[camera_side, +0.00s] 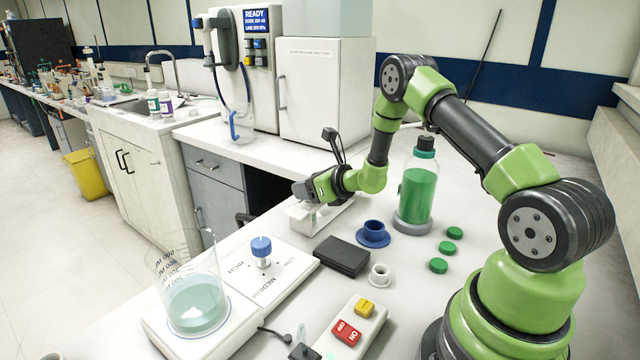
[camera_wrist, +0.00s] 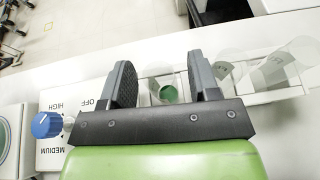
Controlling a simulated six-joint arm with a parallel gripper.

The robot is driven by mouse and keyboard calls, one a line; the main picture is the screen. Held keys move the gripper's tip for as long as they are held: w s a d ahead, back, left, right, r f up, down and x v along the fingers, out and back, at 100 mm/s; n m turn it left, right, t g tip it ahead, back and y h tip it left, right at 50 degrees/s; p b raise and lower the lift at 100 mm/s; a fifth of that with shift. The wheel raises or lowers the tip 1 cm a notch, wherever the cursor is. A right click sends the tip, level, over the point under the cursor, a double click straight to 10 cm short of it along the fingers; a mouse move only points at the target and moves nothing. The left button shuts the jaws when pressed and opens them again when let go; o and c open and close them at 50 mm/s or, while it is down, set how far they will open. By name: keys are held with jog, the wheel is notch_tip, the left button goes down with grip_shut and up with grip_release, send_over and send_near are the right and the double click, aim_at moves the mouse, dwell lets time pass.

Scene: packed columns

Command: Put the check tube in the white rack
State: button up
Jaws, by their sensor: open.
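A clear tube with green at its bottom (camera_wrist: 168,94) shows between my fingers in the wrist view. It looks as if it stands in the white rack (camera_wrist: 262,97), but its lower end is partly hidden by my gripper. More clear tubes (camera_wrist: 268,72) stand to the right, one with dark marks. I cannot tell which is the check tube. My gripper (camera_wrist: 161,66) is open, one finger on each side of the green-bottomed tube, and I see no contact. In the side view my gripper (camera_side: 302,190) is low over the white rack (camera_side: 318,219), and the tubes are hidden or too faint.
A hotplate with a blue knob (camera_side: 261,247) and a beaker (camera_side: 192,295) stands left of the rack. A black box (camera_side: 342,256), a blue flanged ring (camera_side: 373,233), a green bottle (camera_side: 418,192) and green caps (camera_side: 446,247) lie nearer my base.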

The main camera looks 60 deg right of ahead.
jog(key=shift+r, duration=0.5)
jog(key=d+v, duration=0.1)
jog(key=v, duration=1)
jog(key=s+a+r+n+g+y, duration=0.2)
jog(key=a+r+n+y, duration=0.35)
jog(key=a+n, duration=0.35)
jog(key=s+a+r+n+g+y, duration=0.25)
jog(key=a+r+n+y, duration=0.35)
jog(key=a, duration=0.4)
jog(key=s+r+n+g+h, duration=0.1)
jog(key=s+r+n+h, duration=0.2)
jog(key=s+n, duration=0.3)
jog(key=s+a+r+n+h, duration=0.1)
jog(key=s+n+h, duration=0.4)
jog(key=n, duration=0.6)
jog(key=shift+s+r+n+g+h, duration=0.3)
jog(key=shift+s+r+g+h, duration=0.05)
jog(key=shift+s+r, duration=0.6)
